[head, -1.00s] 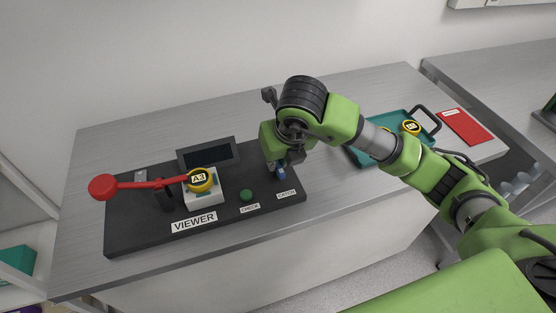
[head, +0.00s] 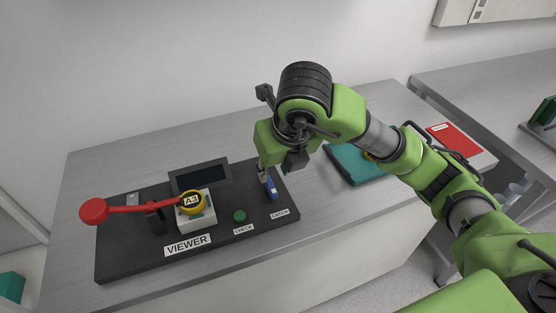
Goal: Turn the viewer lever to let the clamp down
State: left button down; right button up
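The viewer (head: 120,262) is a black base on the bench, labelled VIEWER. The lever's right end reaches a yellow ring marked A3 (head: 191,202) on a white block (head: 197,226). A blue catch (head: 272,189) is at the base's right, above the CATCH label. My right gripper (head: 266,174) points down right beside the catch; its fingers are partly hidden, and contact cannot be told. My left gripper is not in view.
A small dark screen (head: 200,176) stands behind the white block. A green button (head: 239,215) is marked CHECK. A teal tray (head: 350,166) and a red booklet (head: 455,139) lie to the right, partly behind my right arm. The bench front is clear.

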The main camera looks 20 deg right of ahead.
jog(key=shift+v, duration=2.4)
jog(key=shift+f, duration=0.1)
